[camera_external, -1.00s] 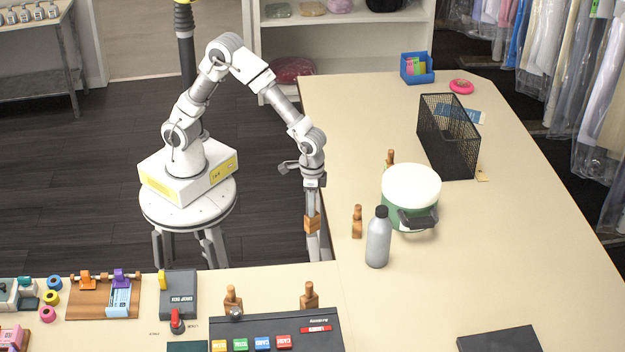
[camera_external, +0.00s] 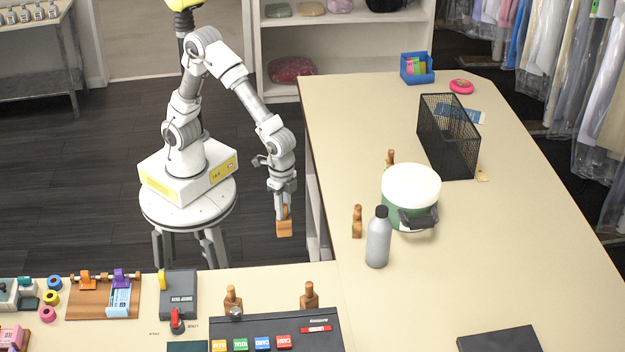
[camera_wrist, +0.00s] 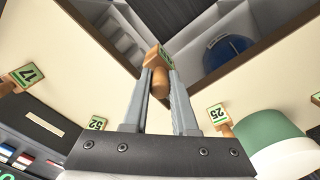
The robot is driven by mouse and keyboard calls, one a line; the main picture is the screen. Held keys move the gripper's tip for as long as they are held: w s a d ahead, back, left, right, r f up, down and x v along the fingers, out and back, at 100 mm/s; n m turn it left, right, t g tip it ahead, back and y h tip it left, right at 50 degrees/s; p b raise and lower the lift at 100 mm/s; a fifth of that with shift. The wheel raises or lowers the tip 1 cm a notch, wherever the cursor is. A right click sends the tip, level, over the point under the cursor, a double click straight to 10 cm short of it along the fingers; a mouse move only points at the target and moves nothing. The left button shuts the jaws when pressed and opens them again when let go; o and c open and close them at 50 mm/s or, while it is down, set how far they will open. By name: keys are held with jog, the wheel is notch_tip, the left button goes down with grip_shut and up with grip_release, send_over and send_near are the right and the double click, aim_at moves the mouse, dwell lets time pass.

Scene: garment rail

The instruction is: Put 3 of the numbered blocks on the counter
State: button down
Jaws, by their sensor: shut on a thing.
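My gripper (camera_external: 285,212) is shut on a wooden numbered block (camera_external: 285,228), held over the dark floor in the corner of the counter (camera_external: 520,240). In the wrist view the held block (camera_wrist: 155,56) has a knob between the fingers and a green label too slanted to read. Two numbered blocks stand on the front counter, a left one (camera_external: 233,298) and a right one (camera_external: 309,296). Another block (camera_external: 357,222) stands left of the bottle, and one more (camera_external: 390,160) is partly hidden behind the pot. The wrist view shows labels 17 (camera_wrist: 24,75), 52 (camera_wrist: 97,123) and 25 (camera_wrist: 217,113).
A grey bottle (camera_external: 378,242) and a green pot with a white lid (camera_external: 410,190) stand on the right counter. A black mesh basket (camera_external: 448,140) is behind them. A cash register (camera_external: 275,328) fills part of the front counter. The right counter's near middle is clear.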

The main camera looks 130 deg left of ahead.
jog(key=r, duration=0.9)
jog(key=shift+w+d+r, duration=0.3)
jog(key=shift+d, duration=0.1)
jog(key=w+d+r+m+p, duration=0.1)
jog(key=w+d+m+p, duration=0.3)
jog(key=d, duration=1.1)
jog(key=w+d+r+m+p, duration=0.15)
jog(key=w+d+p, duration=0.4)
jog(key=d, duration=0.95)
jog(key=s+d+f+m+p, duration=0.1)
jog(key=s+d+f+m, duration=0.1)
jog(key=d, duration=0.5)
jog(key=s+d+f+m+p, duration=0.1)
jog(key=s+d+m, duration=0.1)
jog(key=d, duration=0.6)
notch_tip(320, 180, down, 12)
jog(key=b, duration=0.3)
jog(key=shift+a+f+n+b, duration=0.1)
jog(key=shift+f+n+b, duration=0.15)
jog(key=shift+f+b, duration=0.3)
jog(key=c, duration=0.6)
grip_release()
jog(key=shift+r, duration=0.15)
